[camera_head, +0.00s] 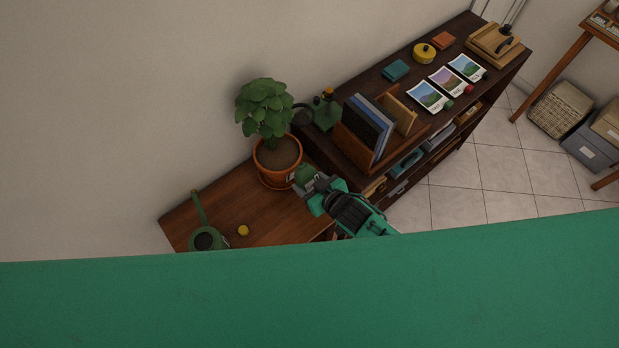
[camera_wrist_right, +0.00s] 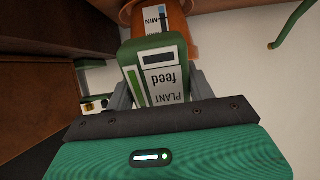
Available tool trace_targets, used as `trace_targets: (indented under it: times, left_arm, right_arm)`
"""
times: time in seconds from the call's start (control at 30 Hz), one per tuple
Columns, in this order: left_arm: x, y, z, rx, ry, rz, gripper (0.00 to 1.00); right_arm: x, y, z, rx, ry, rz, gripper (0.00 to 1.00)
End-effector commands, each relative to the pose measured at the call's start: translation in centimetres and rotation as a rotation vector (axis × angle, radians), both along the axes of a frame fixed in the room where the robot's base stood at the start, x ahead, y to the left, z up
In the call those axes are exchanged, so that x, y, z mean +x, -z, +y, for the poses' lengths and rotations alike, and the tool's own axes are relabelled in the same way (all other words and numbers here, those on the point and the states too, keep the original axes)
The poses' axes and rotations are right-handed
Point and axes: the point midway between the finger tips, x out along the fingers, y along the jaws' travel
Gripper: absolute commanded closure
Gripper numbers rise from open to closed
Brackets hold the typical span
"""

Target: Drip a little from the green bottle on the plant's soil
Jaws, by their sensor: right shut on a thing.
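The green bottle (camera_wrist_right: 155,75), labelled "PLANT feed", is held between the fingers of my right gripper (camera_head: 312,184); its green end (camera_head: 305,174) shows in the head view. My right gripper is shut on it, just right of the plant's terracotta pot and close to its rim. The leafy plant (camera_head: 266,106) stands upright in the pot (camera_head: 277,176), with brown soil (camera_head: 277,153) open to view. In the right wrist view the orange pot (camera_wrist_right: 190,25) with a marked label is beyond the bottle. The bottle's mouth and exact tilt cannot be made out. My left gripper is out of view.
The pot stands on a low wooden table (camera_head: 270,218). A green watering can (camera_head: 205,238) and a small yellow object (camera_head: 243,230) are at its left. A dark shelf (camera_head: 350,88) with books, cards and a green object (camera_head: 326,112) stands close behind my right gripper.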

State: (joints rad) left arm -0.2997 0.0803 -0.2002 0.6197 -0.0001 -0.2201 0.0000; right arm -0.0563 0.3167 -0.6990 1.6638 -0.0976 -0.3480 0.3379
Motion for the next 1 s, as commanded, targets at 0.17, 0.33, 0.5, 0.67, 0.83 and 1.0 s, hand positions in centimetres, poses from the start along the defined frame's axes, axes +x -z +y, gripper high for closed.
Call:
trace_targets:
  times: [0.17, 0.33, 0.5, 0.67, 0.83, 1.0]
  left_arm:
    - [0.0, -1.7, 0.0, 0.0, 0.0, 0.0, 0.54]
    - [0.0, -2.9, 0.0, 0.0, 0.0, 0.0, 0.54]
    - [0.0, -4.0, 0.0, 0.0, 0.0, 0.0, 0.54]
    - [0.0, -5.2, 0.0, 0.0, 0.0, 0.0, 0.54]
    - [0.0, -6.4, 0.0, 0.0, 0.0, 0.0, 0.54]
    - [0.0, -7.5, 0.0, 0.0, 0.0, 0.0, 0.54]
  right_arm:
    - [0.4, -0.5, 0.3, -0.024, 0.0, 0.038, 0.73]
    - [1.0, -0.6, 0.7, -0.049, 0.0, 0.076, 0.73]
    - [1.5, -0.8, 1.0, -0.076, 0.0, 0.114, 0.73]
    - [2.1, -0.9, 1.4, -0.104, -0.001, 0.155, 0.73]
    - [2.8, -1.1, 1.9, -0.135, 0.0, 0.202, 0.73]
    - [3.4, -1.2, 2.4, -0.17, -0.001, 0.255, 0.73]
